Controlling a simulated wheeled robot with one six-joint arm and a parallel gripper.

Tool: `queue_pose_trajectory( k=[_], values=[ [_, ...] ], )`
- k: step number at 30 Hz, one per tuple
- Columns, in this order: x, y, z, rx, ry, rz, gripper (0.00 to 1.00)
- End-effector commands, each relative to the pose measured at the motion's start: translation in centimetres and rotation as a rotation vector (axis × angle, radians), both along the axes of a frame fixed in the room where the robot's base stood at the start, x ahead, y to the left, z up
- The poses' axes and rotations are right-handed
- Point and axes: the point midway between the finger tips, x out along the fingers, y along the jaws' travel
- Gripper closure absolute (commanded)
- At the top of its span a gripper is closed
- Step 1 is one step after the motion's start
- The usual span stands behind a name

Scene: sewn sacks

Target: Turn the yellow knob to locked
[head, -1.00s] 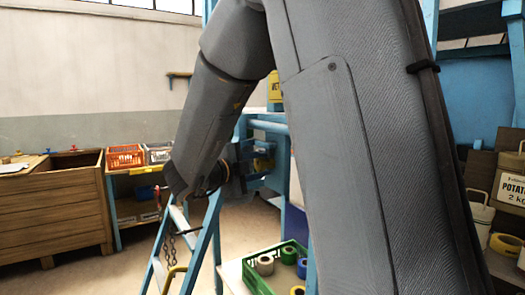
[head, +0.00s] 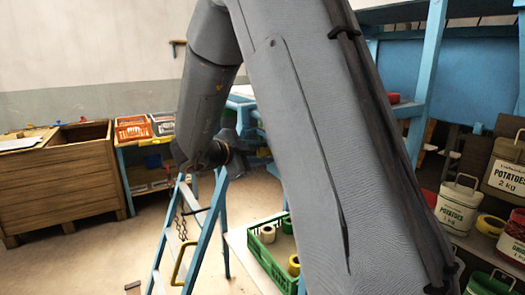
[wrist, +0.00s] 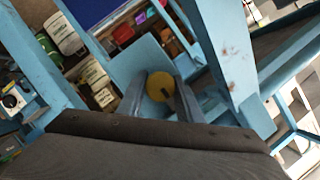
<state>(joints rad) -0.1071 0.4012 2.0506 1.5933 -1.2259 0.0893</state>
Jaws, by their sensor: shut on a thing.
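The yellow knob (wrist: 157,82) is round and sits in front of a light blue panel (wrist: 140,60) in the wrist view. A dark mark shows on its lower right part. My gripper (wrist: 161,92) has one finger on each side of the knob and is shut on it. I cannot read any locked or unlocked label near it. In the head view my arm covers the knob, and the fingers are not clear there.
A blue ladder (head: 205,235) with a chain stands below my wrist. A green crate (head: 262,247) with tape rolls is close to my arm. Potato containers (head: 458,205) stand on the right.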

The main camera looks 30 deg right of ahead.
Motion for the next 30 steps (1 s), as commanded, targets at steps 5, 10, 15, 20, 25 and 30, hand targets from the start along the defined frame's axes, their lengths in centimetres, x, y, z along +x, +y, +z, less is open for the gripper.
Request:
queue_pose_trajectory(
  k=[5, 10, 15, 20, 25, 30],
  values=[
    [0.0, 0.0, -0.1, 0.0, 0.005, 0.001, 0.9],
    [0.0, 0.0, -0.1, 0.0, 0.004, 0.001, 0.9],
    [0.0, 0.0, -0.1, -0.001, 0.004, 0.0, 0.49],
    [0.0, 0.0, 0.0, 0.0, 0.003, 0.0, 0.49],
    [-0.1, 0.4, 0.1, -0.001, 0.001, 0.002, 0.49],
    [-0.7, 2.6, 0.6, 0.0, 0.0, 0.004, 0.49]
  ],
)
